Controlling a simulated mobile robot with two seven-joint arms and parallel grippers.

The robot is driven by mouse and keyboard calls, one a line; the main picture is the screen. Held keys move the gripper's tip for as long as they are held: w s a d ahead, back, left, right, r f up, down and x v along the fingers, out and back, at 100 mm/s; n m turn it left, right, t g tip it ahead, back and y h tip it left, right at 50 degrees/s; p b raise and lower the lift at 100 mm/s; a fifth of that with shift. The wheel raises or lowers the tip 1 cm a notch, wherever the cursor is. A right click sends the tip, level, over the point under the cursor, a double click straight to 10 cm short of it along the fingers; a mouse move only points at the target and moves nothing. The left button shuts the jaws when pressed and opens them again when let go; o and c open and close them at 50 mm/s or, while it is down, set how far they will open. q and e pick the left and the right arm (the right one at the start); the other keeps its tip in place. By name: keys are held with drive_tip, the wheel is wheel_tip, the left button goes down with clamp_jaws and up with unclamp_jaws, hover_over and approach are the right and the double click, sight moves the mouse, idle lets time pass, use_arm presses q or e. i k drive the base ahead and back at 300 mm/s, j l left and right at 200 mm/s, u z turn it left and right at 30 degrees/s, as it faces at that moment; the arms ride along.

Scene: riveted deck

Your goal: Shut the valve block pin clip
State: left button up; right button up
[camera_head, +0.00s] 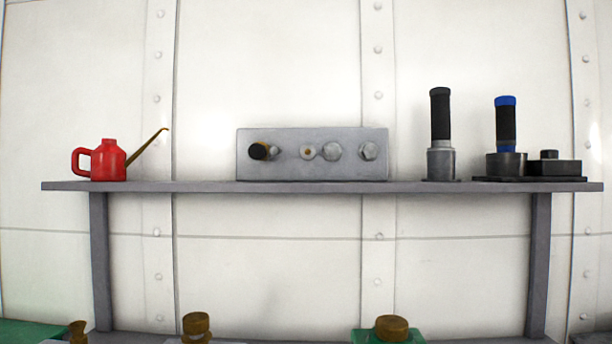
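The grey valve block (312,170) sits on the shelf near the middle of the head view. On its front face are a black round knob with a brassy rim (260,151), a pale round fitting with a brassy centre (308,152), and two grey hex plugs (332,151) and (369,151). A small grey fitting (274,151) shows beside the black knob. I cannot make out a pin clip or its state at this size. Neither of my grippers shows in this view.
The grey shelf (312,188) also carries a red oil can (108,160) at left. At right are a black-handled tool in a grey holder (440,164) and a blue-and-black-handled tool (505,124) beside a black box (553,168). Brass-topped items (392,328) show below.

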sight(273, 150)
drive_tip(key=i+l, duration=0.1)
drive_tip(key=l, duration=0.55)
drive_tip(key=i+l, duration=0.1)
drive_tip(key=l, duration=0.5)
